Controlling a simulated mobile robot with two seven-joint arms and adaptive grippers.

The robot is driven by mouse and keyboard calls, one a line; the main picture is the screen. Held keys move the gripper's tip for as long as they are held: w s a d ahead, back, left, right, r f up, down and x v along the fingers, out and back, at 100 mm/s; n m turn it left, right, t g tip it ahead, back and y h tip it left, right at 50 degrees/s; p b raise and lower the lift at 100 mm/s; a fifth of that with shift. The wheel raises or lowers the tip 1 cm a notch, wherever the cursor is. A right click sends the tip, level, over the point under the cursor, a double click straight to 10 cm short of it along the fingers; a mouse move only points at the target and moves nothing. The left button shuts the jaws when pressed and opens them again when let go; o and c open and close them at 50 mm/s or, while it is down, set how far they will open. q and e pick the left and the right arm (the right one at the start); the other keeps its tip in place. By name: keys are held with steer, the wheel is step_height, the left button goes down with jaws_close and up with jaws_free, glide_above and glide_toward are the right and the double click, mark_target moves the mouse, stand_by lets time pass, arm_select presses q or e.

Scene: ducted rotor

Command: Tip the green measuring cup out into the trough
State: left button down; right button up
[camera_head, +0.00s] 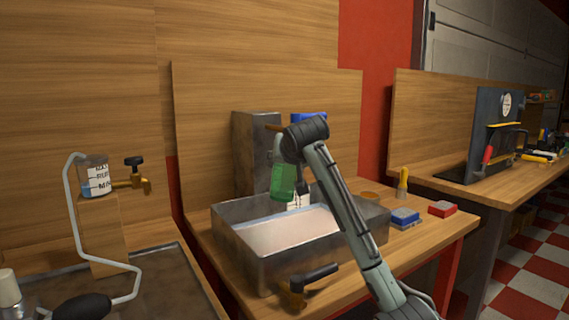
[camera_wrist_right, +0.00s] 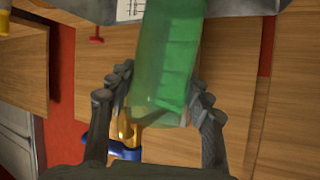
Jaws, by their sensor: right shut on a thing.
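The green measuring cup (camera_head: 284,182) is see-through and hangs above the back part of the trough in the head view. In the right wrist view the cup (camera_wrist_right: 168,60) fills the middle, between the fingers. My right gripper (camera_wrist_right: 160,97) is shut on the cup; in the head view it is mostly hidden behind my right arm. The cup looks close to upright in the head view; I cannot tell whether anything is in it. The trough (camera_head: 258,262) is a grey metal box on the wooden bench with a pale layer inside. My left gripper is not in view.
A grey metal block (camera_head: 250,150) stands behind the trough. A blue box (camera_head: 404,216), a red box (camera_head: 442,208) and a yellow-handled tool (camera_head: 403,184) lie to its right. A black-handled tap (camera_head: 306,280) is at its front. A labelled jar (camera_head: 94,176) stands at left.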

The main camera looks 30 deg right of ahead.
steer(key=shift+d+f+n+h, duration=0.15)
steer(key=shift+f+n+h, duration=0.2)
steer(key=shift+n+h, duration=0.05)
steer(key=shift+r, duration=0.1)
steer(key=shift+d+r, duration=0.1)
steer(key=shift+r, duration=1.35)
